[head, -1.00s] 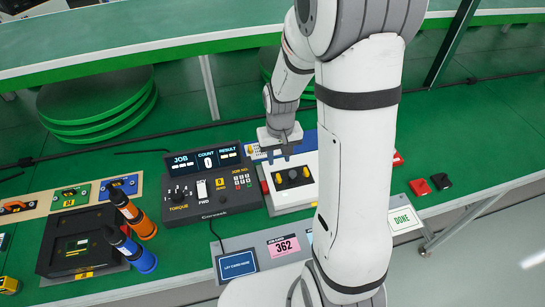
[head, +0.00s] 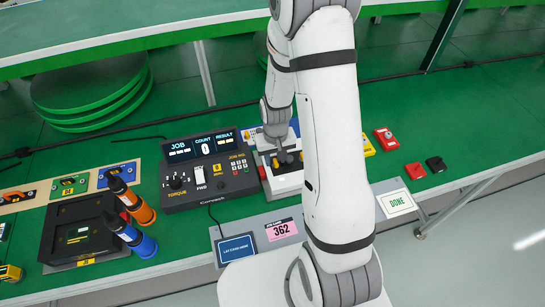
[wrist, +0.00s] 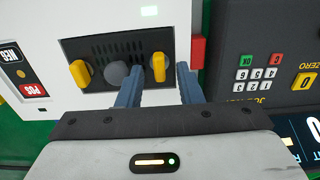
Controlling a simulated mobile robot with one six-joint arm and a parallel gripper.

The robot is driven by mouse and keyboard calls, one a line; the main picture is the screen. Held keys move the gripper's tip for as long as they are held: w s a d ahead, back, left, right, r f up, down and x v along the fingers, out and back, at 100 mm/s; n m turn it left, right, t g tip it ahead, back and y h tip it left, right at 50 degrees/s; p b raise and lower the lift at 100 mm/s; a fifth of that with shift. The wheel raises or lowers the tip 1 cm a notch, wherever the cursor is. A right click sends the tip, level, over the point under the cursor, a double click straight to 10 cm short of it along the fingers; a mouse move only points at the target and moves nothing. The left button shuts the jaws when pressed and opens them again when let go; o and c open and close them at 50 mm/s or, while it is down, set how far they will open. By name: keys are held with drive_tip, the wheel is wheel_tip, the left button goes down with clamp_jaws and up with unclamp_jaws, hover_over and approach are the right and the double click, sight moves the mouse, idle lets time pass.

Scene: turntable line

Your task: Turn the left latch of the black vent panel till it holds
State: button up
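The black vent panel (wrist: 115,55) is set in a white housing, with slots and a grey round knob (wrist: 117,72) in its middle. In the wrist view, a yellow latch (wrist: 158,67) sits at its right end, nearest the keypad, and stands upright. Another yellow latch (wrist: 80,73) sits at the other end, slightly tilted. The wrist view is turned round from the head view, so the latch by the keypad is the left one there. My gripper (wrist: 159,70) is open, its blue-grey fingers either side of that latch, with gaps showing. In the head view my gripper (head: 282,156) partly hides the panel.
A black control box (head: 208,170) with screens and keypad stands close at the left of the housing. A red block (wrist: 198,52) is on the housing side by the latch. Red and yellow parts (head: 386,139) lie at the right. A grey ledge with cards runs in front.

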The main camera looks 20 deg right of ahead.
drive_tip(key=shift+c, duration=0.4)
clamp_jaws()
drive_tip(key=shift+a, duration=0.25)
drive_tip(key=shift+d, duration=0.2)
drive_tip(key=shift+d+f+m+b, duration=0.15)
drive_tip(key=shift+m+b, duration=0.95)
drive_tip(key=shift+m, duration=0.5)
drive_tip(key=m+b, duration=0.2)
drive_tip(key=m, duration=0.2)
drive_tip(key=shift+d, duration=0.1)
drive_tip(key=shift+s+m+b, duration=0.15)
drive_tip(key=shift+m+b, duration=0.25)
drive_tip(key=shift+m, duration=0.9)
